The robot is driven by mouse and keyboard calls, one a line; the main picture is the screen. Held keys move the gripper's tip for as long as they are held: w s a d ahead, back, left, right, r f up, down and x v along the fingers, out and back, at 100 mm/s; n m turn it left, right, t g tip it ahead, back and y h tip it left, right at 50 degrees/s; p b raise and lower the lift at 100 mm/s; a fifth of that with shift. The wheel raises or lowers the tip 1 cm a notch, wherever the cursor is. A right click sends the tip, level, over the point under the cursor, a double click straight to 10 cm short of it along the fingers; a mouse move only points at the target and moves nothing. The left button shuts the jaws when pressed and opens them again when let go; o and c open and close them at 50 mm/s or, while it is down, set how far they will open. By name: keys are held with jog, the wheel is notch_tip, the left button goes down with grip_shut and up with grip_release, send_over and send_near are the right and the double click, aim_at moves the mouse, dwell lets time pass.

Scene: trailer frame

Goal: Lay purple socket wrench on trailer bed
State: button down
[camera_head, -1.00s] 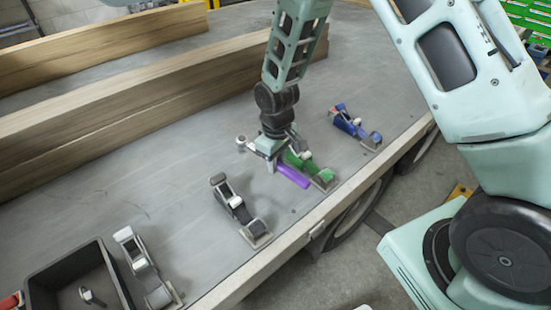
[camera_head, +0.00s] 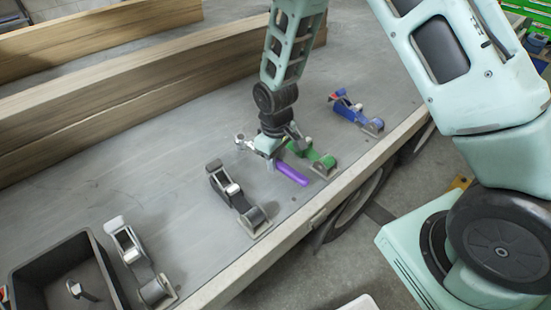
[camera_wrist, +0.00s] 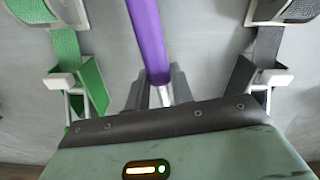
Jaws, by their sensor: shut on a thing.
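The purple socket wrench (camera_head: 291,174) is over the grey trailer bed (camera_head: 150,170), its purple handle pointing toward the bed's near edge and its metal head (camera_head: 241,141) on the far left side of my gripper. My gripper (camera_head: 269,162) points down and is shut on the wrench. In the wrist view the purple handle (camera_wrist: 148,40) runs up from between the fingers (camera_wrist: 158,92). The wrench is low and roughly level with the bed; I cannot tell whether it touches the surface. The head is hidden in the wrist view.
A green ratchet strap (camera_head: 318,159) lies just right of the wrench, a black one (camera_head: 235,197) to its left. A blue one (camera_head: 355,114) is farther right, a grey-white one (camera_head: 138,258) near a black tray (camera_head: 22,275). Wooden beams (camera_head: 130,102) lie behind.

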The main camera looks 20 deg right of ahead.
jog(key=shift+f+b, duration=0.7)
jog(key=shift+f, duration=0.6)
jog(key=shift+c, duration=2)
grip_release()
jog(key=o, duration=0.4)
notch_tip(320, 180, up, 17)
jog(key=s+a+r+p, duration=0.2)
jog(key=s+r, duration=0.1)
jog(key=s, duration=0.5)
jog(key=s+a+r+n+p, duration=0.1)
jog(key=s+a+r, duration=0.2)
jog(key=s, duration=0.5)
jog(key=s+a+r+p, duration=0.2)
jog(key=s+r, duration=0.3)
jog(key=s, duration=0.3)
jog(key=shift+s+a+n+y+p, duration=0.25)
jog(key=shift+s+n+y+p, duration=0.05)
jog(key=shift+s+p, duration=0.05)
